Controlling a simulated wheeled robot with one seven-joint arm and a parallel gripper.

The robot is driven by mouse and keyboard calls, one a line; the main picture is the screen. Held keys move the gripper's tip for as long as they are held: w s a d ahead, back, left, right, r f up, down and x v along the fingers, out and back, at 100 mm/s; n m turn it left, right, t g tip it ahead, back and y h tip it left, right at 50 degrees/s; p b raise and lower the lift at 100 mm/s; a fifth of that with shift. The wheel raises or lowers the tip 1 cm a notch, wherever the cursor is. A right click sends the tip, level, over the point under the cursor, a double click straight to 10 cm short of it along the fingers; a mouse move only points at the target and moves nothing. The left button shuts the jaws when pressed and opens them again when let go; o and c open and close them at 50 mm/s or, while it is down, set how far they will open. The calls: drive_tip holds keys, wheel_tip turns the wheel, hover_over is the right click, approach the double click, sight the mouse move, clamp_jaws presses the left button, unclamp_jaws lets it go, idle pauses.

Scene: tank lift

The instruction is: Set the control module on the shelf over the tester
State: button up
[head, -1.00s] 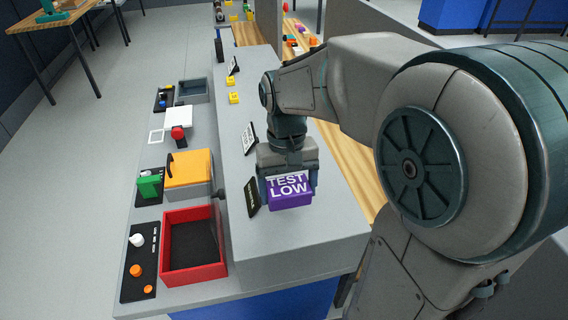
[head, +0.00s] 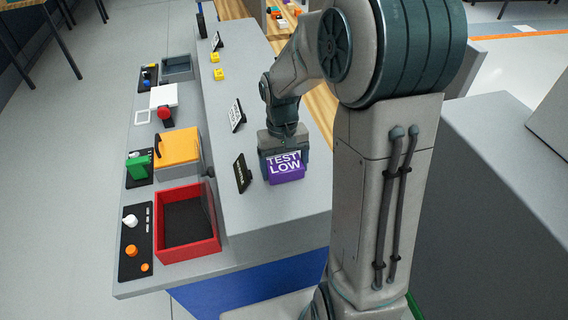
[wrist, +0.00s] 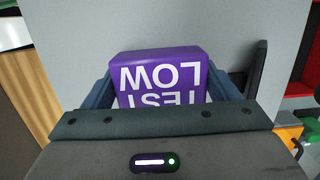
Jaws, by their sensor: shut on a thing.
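My gripper (head: 284,158) is shut on a purple block (head: 286,174) with white "TEST LOW" lettering, which I take for the control module. In the wrist view the purple block (wrist: 160,75) sits between the two fingers, its lettering upside down. The block is at the near part of the raised grey shelf (head: 262,222), beside a small black sign (head: 242,173). I cannot tell whether it touches the shelf or hangs just above it. I cannot tell which device on the lower bench is the tester.
On the lower bench stand a red tray (head: 216,240), an orange-lidded box (head: 178,147), a green switch (head: 138,166) and a black knob panel (head: 136,262). Another sign (head: 236,115) and two yellow blocks (head: 218,74) stand farther along the shelf. The shelf's near end is clear.

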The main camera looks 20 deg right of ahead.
sight(282, 159)
drive_tip(key=shift+f, duration=0.1)
drive_tip(key=o, duration=1)
wheel_tip(282, 159, up, 11)
drive_tip(key=w, duration=0.2)
drive_tip(key=shift+s+a+f+t, duration=0.1)
drive_tip(key=shift+s+t, duration=0.75)
drive_tip(key=shift+s, duration=1.9)
drive_tip(key=shift+s+d+f+t, duration=0.1)
drive_tip(key=shift+s+t, duration=0.7)
drive_tip(key=shift+s, duration=1.9)
drive_tip(key=shift+s+a+f+t, duration=0.1)
drive_tip(key=shift+s+t, duration=0.75)
drive_tip(key=shift+s, duration=1.9)
